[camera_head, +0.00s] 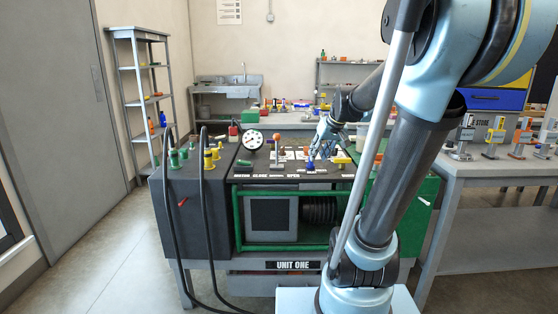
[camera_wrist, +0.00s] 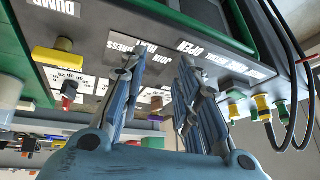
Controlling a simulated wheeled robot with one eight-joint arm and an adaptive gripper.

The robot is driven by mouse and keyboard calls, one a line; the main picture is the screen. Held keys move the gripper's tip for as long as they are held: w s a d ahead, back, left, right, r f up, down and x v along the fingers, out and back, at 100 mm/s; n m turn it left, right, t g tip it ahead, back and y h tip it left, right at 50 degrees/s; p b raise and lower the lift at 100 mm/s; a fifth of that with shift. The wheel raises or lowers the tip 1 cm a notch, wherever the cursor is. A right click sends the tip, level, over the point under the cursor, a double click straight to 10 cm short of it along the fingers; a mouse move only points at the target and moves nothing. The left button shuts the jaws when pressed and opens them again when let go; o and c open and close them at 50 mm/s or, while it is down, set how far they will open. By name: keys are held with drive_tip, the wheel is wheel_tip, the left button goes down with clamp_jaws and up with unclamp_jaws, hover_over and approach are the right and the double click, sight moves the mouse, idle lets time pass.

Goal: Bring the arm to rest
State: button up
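My arm reaches from the right foreground over the black top of the pipe fusion cart (camera_head: 215,185), marked UNIT ONE. My gripper (camera_head: 318,150) is above the cart's control panel, near a blue-based lever (camera_head: 310,167). In the wrist view my gripper (camera_wrist: 158,68) has its two blue-grey fingers apart, with nothing held between them. The panel (camera_wrist: 100,40) appears upside down there, with DUMP, JOIN, HEAT and OPEN labels. Whether a fingertip touches the panel, I cannot tell.
An orange-topped lever (camera_head: 277,148), a dial gauge (camera_head: 252,139) and a yellow part (camera_head: 341,161) stand near the gripper. Black hoses (camera_head: 203,200) loop at the cart's left. A grey table (camera_head: 480,168) with devices is at right. Floor at left is clear.

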drive_tip(key=s+d+f+g+h, duration=0.1)
drive_tip(key=s+f, duration=0.4)
drive_tip(key=s, duration=0.3)
drive_tip(key=s+d+f+m+g+h, duration=0.1)
drive_tip(key=s+f, duration=0.4)
drive_tip(key=s, duration=0.3)
drive_tip(key=s+d+f+m+g+h, duration=0.1)
drive_tip(key=s+d+f, duration=0.1)
drive_tip(key=s+f, duration=0.3)
drive_tip(key=s, duration=0.4)
drive_tip(key=shift+f, duration=0.3)
drive_tip(key=shift+w+f, duration=0.2)
drive_tip(key=shift+w, duration=0.1)
drive_tip(key=shift+s, duration=0.15)
